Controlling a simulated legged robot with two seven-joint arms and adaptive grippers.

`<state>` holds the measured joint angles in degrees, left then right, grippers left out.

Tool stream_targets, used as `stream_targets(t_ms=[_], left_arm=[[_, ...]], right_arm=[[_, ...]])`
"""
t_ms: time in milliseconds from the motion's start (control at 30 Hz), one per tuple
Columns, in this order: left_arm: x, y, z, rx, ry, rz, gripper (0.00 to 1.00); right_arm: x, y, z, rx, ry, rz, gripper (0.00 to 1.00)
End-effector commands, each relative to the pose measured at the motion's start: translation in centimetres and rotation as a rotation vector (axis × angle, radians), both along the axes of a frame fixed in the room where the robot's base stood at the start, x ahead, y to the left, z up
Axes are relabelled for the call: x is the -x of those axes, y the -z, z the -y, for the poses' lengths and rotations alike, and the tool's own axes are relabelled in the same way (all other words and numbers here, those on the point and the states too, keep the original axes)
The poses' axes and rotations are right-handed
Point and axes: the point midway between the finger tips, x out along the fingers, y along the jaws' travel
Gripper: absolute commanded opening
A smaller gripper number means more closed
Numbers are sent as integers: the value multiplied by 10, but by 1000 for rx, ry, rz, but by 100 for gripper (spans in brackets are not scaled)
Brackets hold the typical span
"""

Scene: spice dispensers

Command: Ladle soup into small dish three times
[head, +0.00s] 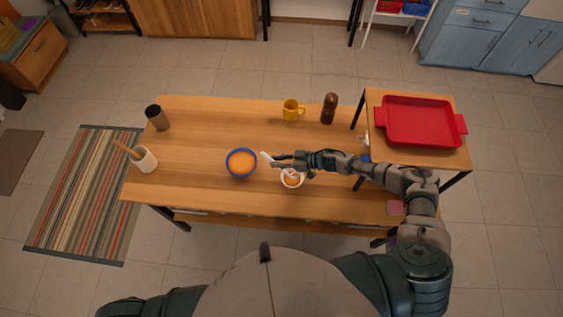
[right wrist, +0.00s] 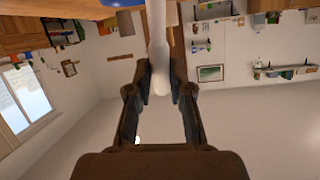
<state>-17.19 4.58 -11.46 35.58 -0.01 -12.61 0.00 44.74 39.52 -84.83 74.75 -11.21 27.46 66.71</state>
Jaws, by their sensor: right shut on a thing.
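A blue bowl (head: 241,163) with orange soup stands left of the table's middle. A small white dish (head: 292,180) with some orange in it stands right of the bowl, just below my right gripper in the picture. My right gripper (head: 277,161) is shut on a white ladle (head: 266,158). In the right wrist view, the ladle's pale handle (right wrist: 157,45) runs between the fingers (right wrist: 160,80) and up out of the picture. The gripper partly covers the ladle, and I cannot tell how its scoop is tilted or whether it holds soup. My left gripper is out of view.
A yellow mug (head: 292,110) and a brown bottle (head: 329,108) stand at the back. A utensil holder (head: 145,160) and a dark-topped jar (head: 157,118) stand at the left. A red tray (head: 420,122) lies on a raised shelf at the right.

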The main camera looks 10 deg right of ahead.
Motion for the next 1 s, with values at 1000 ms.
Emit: stream_targets(t_ms=[1000], left_arm=[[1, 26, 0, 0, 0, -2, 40]], right_arm=[[-51, 55, -29, 349, -1, -616, 0]])
